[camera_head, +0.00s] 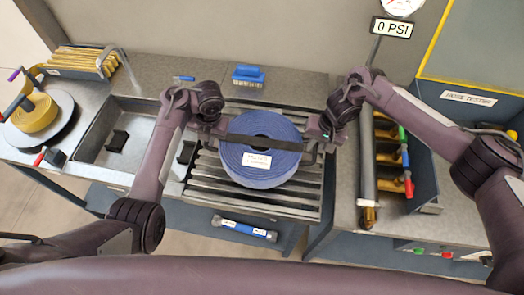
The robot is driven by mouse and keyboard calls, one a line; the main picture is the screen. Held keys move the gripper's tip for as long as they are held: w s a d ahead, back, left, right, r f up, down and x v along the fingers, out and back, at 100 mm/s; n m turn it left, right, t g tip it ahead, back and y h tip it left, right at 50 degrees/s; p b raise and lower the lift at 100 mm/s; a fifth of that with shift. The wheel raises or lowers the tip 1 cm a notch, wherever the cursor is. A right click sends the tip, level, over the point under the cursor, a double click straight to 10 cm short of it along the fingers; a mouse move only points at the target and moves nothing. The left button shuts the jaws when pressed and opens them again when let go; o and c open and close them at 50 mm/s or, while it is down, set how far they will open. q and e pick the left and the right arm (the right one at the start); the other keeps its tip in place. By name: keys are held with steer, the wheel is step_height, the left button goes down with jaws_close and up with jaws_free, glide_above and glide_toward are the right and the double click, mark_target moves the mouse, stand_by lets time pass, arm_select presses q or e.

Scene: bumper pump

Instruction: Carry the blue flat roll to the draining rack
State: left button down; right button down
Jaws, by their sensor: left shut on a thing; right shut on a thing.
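The blue flat roll (258,178) is a wide coil with a white label on its face and a dark strap across its top. It is at or just above the slatted draining rack (305,203); I cannot tell if it touches the slats. My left gripper (220,130) is shut at the left end of the strap. My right gripper (318,142) is shut at the right end of the strap. The fingertips and the exact grip are small and partly hidden by the wrists.
A basin (110,150) lies left of the rack. A yellow roll (36,112) sits on a round plate at far left. A blue brush (248,74) stands behind the rack. A grey pipe (367,165) and a bin (423,185) of brass-coloured nozzles stand to the right.

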arm_select(q)
steer(key=shift+f+b, duration=0.45)
steer(key=shift+f, duration=0.1)
arm_select(e)
steer(key=shift+f, duration=0.55)
arm_select(q)
steer(key=c, duration=1.9)
jaws_free()
steer(key=shift+s+f, duration=0.1)
arm_select(e)
steer(key=c, duration=1.9)
jaws_free()
steer(key=shift+d+f, duration=0.1)
arm_select(q)
steer(key=o, duration=0.4)
arm_select(e)
steer(key=o, duration=0.4)
steer(key=shift+s, duration=0.15)
arm_select(q)
steer(key=shift+o, duration=0.2)
arm_select(e)
steer(key=shift+o, duration=0.2)
